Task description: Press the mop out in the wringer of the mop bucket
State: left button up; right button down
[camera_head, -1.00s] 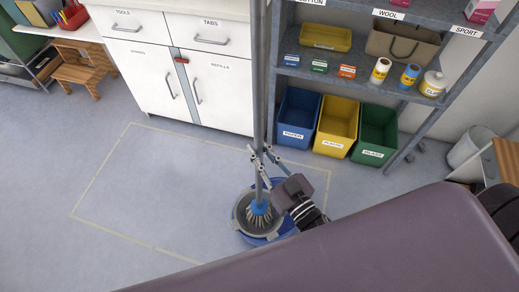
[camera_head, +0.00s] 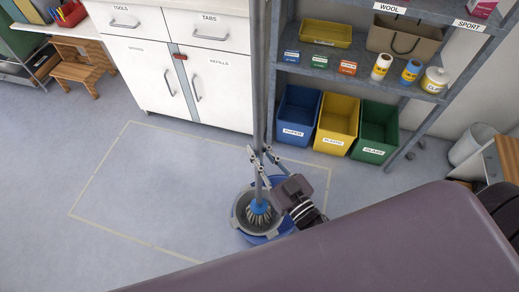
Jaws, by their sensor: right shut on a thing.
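The mop (camera_head: 260,208) stands upright, its blue head and grey strands in the grey wringer (camera_head: 239,213) of the blue mop bucket (camera_head: 254,239). Its long grey handle rises out of the top of the view. My right gripper (camera_head: 262,160) is shut on the mop handle a little above the head. My right arm's dark wrist covers part of the bucket's right side. How far the strands are pressed down in the wringer cannot be told. My left gripper is not in view.
The bucket stands on the floor by the right edge of a pale taped rectangle (camera_head: 98,164). White cabinets (camera_head: 220,103) and blue, yellow and green bins (camera_head: 337,122) under a shelf stand behind. Floor to the left is clear. A wooden stool (camera_head: 80,71) stands at the back left.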

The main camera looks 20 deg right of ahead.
jog(key=shift+f+b, duration=0.65)
jog(key=shift+f, duration=0.65)
jog(key=shift+f+b, duration=0.6)
jog(key=shift+f, duration=0.05)
jog(key=shift+f, duration=0.1)
jog(key=shift+s+f, duration=0.1)
jog(key=shift+p, duration=0.75)
dwell(0.7)
